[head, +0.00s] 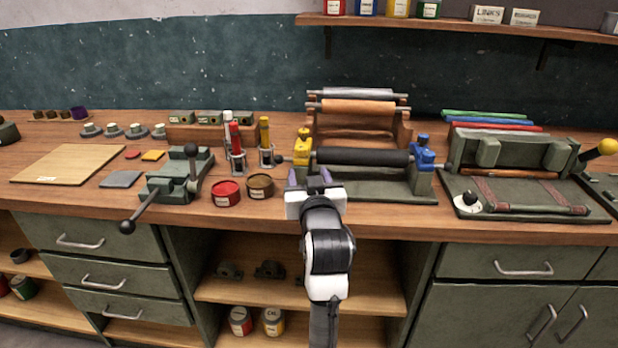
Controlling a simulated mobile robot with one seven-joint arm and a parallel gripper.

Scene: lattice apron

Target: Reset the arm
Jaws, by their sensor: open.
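My gripper (311,177) is in the middle of the head view, at the end of my white and black arm. Its two purple-grey fingers point away from me and are apart, with nothing seen between them. It is at the front edge of the wooden workbench (330,222), in front of the roller machine (385,182) with yellow and blue end blocks and a black roller. The fingertips overlap the machine's left front in the picture; I cannot tell whether they touch it.
A red tin (226,194) and a brown tin (260,186) stand left of my gripper. A green clamp with a lever (178,180) is further left. A green press (520,175) with a yellow knob stands at right. Drawers (100,272) and open shelves lie below the bench.

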